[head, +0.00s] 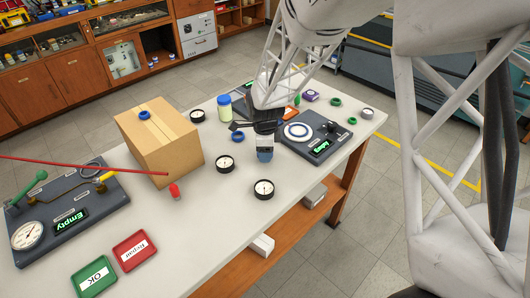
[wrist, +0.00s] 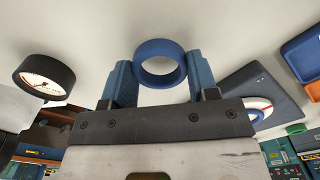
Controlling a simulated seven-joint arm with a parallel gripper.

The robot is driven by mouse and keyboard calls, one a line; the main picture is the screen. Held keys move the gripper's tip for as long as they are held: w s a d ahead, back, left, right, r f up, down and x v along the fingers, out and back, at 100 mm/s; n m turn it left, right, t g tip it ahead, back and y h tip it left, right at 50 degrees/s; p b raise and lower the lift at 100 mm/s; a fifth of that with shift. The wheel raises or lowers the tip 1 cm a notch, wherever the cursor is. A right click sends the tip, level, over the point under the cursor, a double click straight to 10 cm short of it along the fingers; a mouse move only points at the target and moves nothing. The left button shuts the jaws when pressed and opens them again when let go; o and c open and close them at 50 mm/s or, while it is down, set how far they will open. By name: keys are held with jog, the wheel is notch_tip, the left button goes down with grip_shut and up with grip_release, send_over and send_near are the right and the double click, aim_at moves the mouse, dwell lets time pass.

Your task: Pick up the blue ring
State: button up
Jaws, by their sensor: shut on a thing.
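A blue ring (wrist: 160,83) sits between the two blue fingers of my gripper (wrist: 158,66) in the wrist view, with a finger against each side. My gripper is shut on this ring. In the head view my gripper (head: 265,154) points down over the middle of the bench, and I cannot make out the held ring there. Another blue ring (head: 144,115) lies on top of the cardboard box (head: 160,148), apart from my gripper.
Dial gauges stand close to my gripper at left (head: 225,163) and front (head: 264,189). A device with a green display (head: 318,150) is at right. A red rod (head: 80,165) crosses the left.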

jog(key=shift+r, duration=0.55)
jog(key=shift+s+d+r, duration=0.1)
jog(key=shift+s+r, duration=0.15)
jog(key=shift+r, duration=0.6)
jog(key=s+d, duration=0.1)
jog(key=s, duration=0.4)
jog(key=s+d+r, duration=0.1)
jog(key=s+d, duration=0.1)
jog(key=s, duration=0.3)
jog(key=s+d, duration=0.1)
jog(key=s, duration=0.3)
jog(key=shift+s+d+r, duration=0.15)
jog(key=shift+s+d, duration=0.05)
jog(key=shift+s, duration=0.2)
jog(key=a+r, duration=0.7)
jog(key=a, duration=0.5)
jog(key=a+r, duration=0.8)
jog(key=a, duration=0.5)
jog(key=shift+w+r, duration=0.15)
jog(key=shift+w, duration=0.05)
jog(key=shift+w, duration=0.1)
send_over(161, 127)
jog(key=shift+d+f, duration=0.1)
jog(key=shift+f, duration=0.7)
